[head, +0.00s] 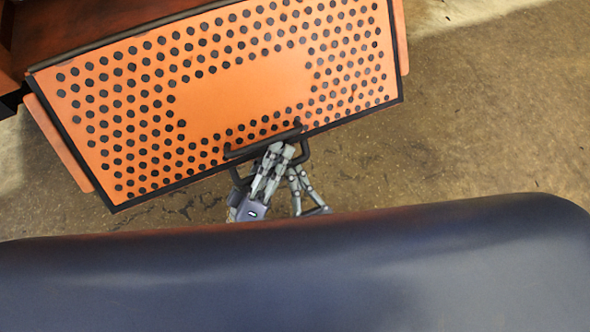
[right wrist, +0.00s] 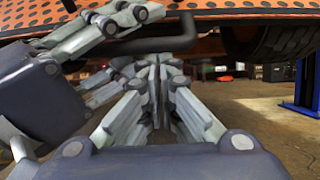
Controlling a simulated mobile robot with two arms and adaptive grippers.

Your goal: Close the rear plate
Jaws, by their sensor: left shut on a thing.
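The rear plate (head: 240,92) is an orange panel with black holes and a dark frame, tilted in the upper part of the head view. Its black handle (head: 304,152) is at its lower edge and also shows in the right wrist view (right wrist: 165,42). My left gripper (head: 277,150) is shut on the handle. My right gripper (head: 298,178) is just right of the left one and below the handle. In the right wrist view its fingers (right wrist: 154,68) are together, with nothing visible between them. Its body is mostly hidden in the head view.
The concrete floor (head: 490,110) is bare to the right of the plate. In the right wrist view a dark tyre (right wrist: 272,40) is at the upper right, and a blue post (right wrist: 307,85) stands at the right edge.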

